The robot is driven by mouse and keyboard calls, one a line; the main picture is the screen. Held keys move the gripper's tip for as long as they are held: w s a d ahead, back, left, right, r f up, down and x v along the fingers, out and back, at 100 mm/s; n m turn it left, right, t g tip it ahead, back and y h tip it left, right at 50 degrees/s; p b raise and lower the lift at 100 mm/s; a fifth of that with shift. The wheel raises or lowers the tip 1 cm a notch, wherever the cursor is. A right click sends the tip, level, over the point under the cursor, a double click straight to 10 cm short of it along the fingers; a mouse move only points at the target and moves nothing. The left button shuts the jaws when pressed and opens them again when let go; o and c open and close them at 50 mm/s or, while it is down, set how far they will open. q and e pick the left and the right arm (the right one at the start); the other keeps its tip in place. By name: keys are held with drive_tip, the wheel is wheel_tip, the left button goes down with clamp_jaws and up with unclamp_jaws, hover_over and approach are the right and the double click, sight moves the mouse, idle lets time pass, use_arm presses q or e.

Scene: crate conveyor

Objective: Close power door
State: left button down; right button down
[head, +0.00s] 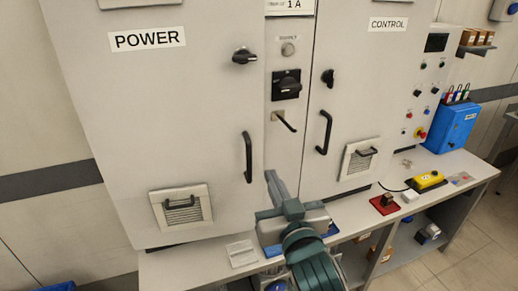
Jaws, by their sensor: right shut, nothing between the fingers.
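The power door (150,110) is the large light-grey panel at the left, labelled POWER. It looks flush or nearly flush with the cabinet front; I cannot tell whether a small gap is left. It has a black bar handle (247,157) near its right edge and a black rotary knob (244,56) above. My right gripper (271,178) is shut and empty, in front of the cabinet just right of the handle and below the centre strip. I cannot tell whether its tip touches the door. My left gripper is not in view.
The control door (355,75) stands to the right, with its own handle (324,132). A centre strip (288,70) with switches lies between the doors.

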sight(256, 142)
drive_tip(key=w+a+p, duration=0.1)
drive_tip(key=w, duration=0.3)
drive_tip(key=w+p, duration=0.1)
drive_tip(key=w, duration=0.3)
drive_tip(key=w+a+p, duration=0.1)
drive_tip(key=w+p, duration=0.1)
drive_tip(key=w, duration=0.2)
drive_tip(key=shift+w+a, duration=0.3)
drive_tip(key=shift+w, duration=0.05)
drive_tip(key=shift+w, duration=0.1)
